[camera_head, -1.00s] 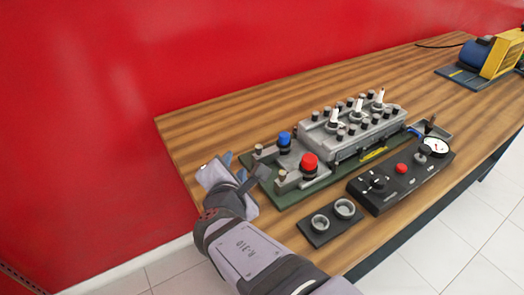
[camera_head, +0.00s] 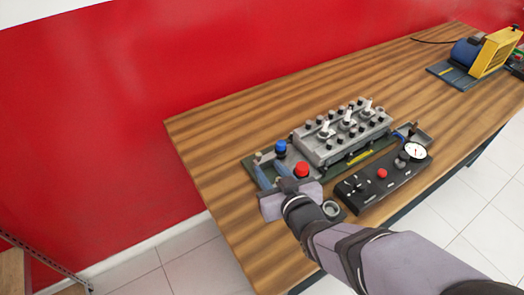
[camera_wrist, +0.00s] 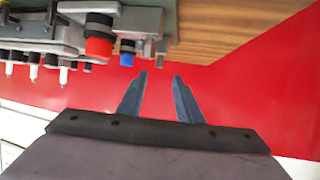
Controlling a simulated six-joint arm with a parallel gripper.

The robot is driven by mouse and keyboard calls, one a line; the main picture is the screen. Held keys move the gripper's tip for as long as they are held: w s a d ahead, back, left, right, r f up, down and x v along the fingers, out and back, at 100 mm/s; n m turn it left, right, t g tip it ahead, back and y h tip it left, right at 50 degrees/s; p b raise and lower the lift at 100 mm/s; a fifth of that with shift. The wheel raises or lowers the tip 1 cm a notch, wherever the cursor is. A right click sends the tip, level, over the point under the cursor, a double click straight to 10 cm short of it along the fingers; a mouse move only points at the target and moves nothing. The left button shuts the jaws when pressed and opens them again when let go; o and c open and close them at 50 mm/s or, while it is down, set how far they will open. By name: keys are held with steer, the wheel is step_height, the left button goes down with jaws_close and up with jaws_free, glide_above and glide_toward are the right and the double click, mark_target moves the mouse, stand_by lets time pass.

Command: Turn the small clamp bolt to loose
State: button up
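The engine trainer sits on a green baseplate (camera_head: 252,173), with a blue cap (camera_head: 280,147) and a red cap (camera_head: 302,169) on grey mounts at its left end. A small grey bolt (camera_head: 258,156) stands left of the blue cap. In the wrist view, small grey bolts (camera_wrist: 147,48) show beside the blue cap (camera_wrist: 127,50) and the red cap (camera_wrist: 98,45). I cannot tell which is the clamp bolt. My gripper (camera_head: 270,167) is open and empty by the mounts. Its fingertips (camera_wrist: 161,74) are apart from the bolts in the wrist view. My arm hides the near left corner.
The grey block (camera_head: 340,135) with several white-topped posts stands to the right. A black control panel (camera_head: 385,178) with a gauge (camera_head: 416,152) lies in front. A round cup (camera_head: 331,209) is partly hidden by my arm. The wooden table (camera_head: 220,130) is clear behind and left.

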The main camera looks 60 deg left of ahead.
mark_target(260, 157)
steer(key=shift+p+x, duration=0.85)
steer(key=shift+x, duration=2.85)
steer(key=shift+f, duration=0.1)
steer(key=shift+d, duration=0.1)
jaws_close()
